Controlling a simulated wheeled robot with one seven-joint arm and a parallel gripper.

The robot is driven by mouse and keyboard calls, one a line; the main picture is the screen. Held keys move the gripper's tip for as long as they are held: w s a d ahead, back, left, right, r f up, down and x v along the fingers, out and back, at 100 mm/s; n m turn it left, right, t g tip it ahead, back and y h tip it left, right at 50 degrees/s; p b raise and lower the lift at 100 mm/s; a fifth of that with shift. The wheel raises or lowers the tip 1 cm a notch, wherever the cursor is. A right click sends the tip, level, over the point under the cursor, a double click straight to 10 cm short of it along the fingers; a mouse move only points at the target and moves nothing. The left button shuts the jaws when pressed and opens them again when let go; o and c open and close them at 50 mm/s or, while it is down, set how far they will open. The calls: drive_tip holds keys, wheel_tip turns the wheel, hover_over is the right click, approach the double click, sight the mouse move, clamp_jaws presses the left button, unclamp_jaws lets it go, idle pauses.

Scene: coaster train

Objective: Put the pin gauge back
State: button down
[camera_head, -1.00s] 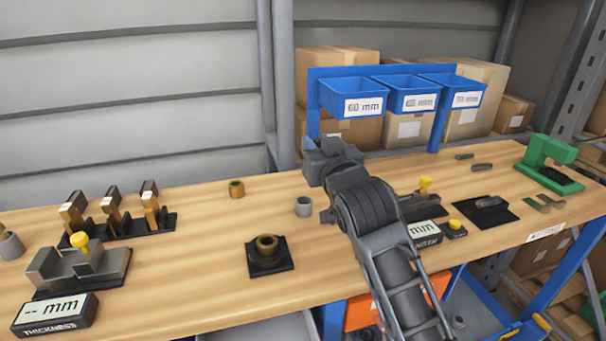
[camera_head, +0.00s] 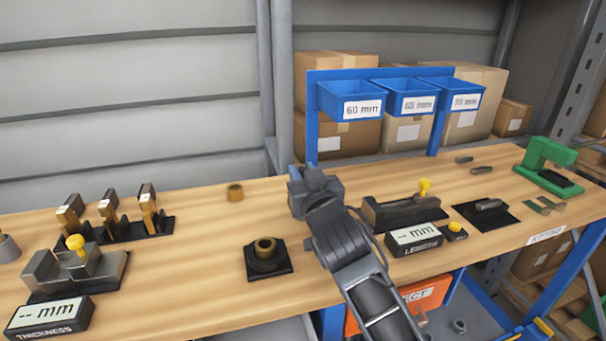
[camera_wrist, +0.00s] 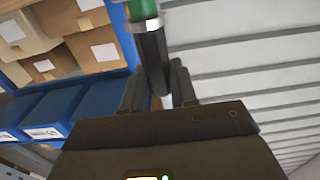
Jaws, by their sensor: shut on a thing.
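In the wrist view, the pin gauge (camera_wrist: 152,55) shows as a dark bar with a silver collar and a green part at the top edge of the picture. My gripper (camera_wrist: 160,92) is shut on its dark end and holds it in the air. In the head view, my gripper (camera_head: 314,186) is above the middle of the bench, in front of the blue bin stand; the pin gauge cannot be made out there. A black square base (camera_head: 284,265) with a bronze ring (camera_head: 265,247) on it is to the left of my arm.
A dark rack (camera_head: 165,227) with three brown-and-black pieces and a thickness gauge (camera_head: 48,318) are at left. A length gauge (camera_head: 413,239) is right of my arm. Blue bins (camera_head: 350,104) hang behind; a green press (camera_head: 547,160) is far right.

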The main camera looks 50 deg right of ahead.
drive_tip(key=shift+f+b, duration=0.45)
drive_tip(key=shift+f, duration=0.1)
drive_tip(key=c, duration=0.9)
unclamp_jaws()
drive_tip(key=shift+f, duration=0.25)
drive_tip(key=shift+s, duration=0.1)
drive_tip(key=shift+r+p, duration=0.65)
drive_tip(key=shift+p, duration=0.15)
drive_tip(key=shift+r+b+v, duration=0.15)
drive_tip(key=shift+b+v, duration=0.65)
drive_tip(key=shift+v, duration=2.15)
drive_tip(key=shift+r+b+v, duration=0.1)
drive_tip(key=shift+b+v, duration=0.65)
drive_tip(key=shift+v, duration=2.25)
